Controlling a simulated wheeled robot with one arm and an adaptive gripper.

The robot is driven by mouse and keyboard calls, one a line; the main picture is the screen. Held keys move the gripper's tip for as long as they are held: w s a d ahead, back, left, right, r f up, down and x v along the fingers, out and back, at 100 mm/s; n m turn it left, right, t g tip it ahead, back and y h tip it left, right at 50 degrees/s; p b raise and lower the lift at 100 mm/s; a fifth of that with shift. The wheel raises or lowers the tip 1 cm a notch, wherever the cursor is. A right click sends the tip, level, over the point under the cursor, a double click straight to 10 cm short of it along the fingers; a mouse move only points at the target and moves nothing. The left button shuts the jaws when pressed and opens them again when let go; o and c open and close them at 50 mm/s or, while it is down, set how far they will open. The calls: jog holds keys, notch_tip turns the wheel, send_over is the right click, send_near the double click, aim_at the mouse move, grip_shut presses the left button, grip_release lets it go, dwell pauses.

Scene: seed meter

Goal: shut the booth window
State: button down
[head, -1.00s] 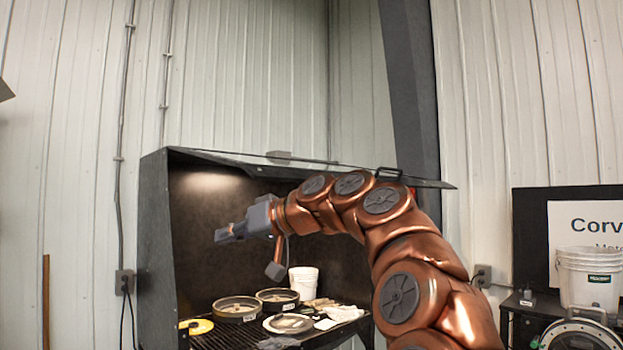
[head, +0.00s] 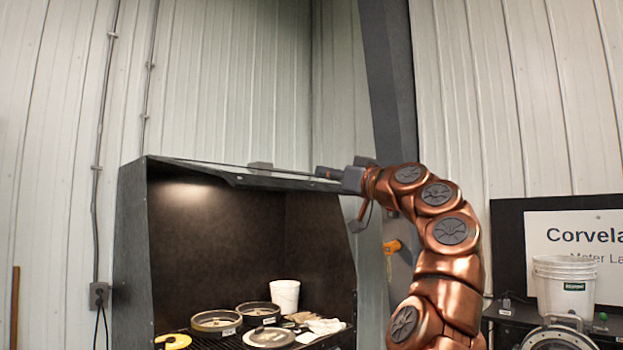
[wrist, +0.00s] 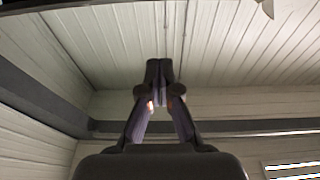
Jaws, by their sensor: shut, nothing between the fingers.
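The booth (head: 131,250) is a dark open-fronted box in the head view. Its window (head: 285,183) shows as a thin panel, raised and seen nearly edge-on along the top, so the front stands open. My gripper (head: 318,172) is at the right part of the window's edge, fingers pointing left. Whether it touches the panel, or is above or in front of it, I cannot tell. My gripper and arm hide the window's right end, and its handle is not visible. In the wrist view my gripper (wrist: 158,72) is shut and empty, against wall and ceiling panels.
Inside the booth are round pans (head: 216,322), a white cup (head: 285,296), a yellow disc (head: 173,341) and pale cloths (head: 322,327). A grey post (head: 388,80) stands behind my arm. A white bucket (head: 566,286) and a sign (head: 580,240) are at right.

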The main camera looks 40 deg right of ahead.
aim_at(292, 183)
jog(key=w+p, duration=0.1)
jog(key=w, duration=0.2)
jog(key=w+f+p, duration=0.1)
jog(key=w, duration=0.7)
jog(key=shift+a+f+p, duration=0.15)
jog(key=shift+a+p, duration=0.1)
jog(key=shift+p, duration=0.15)
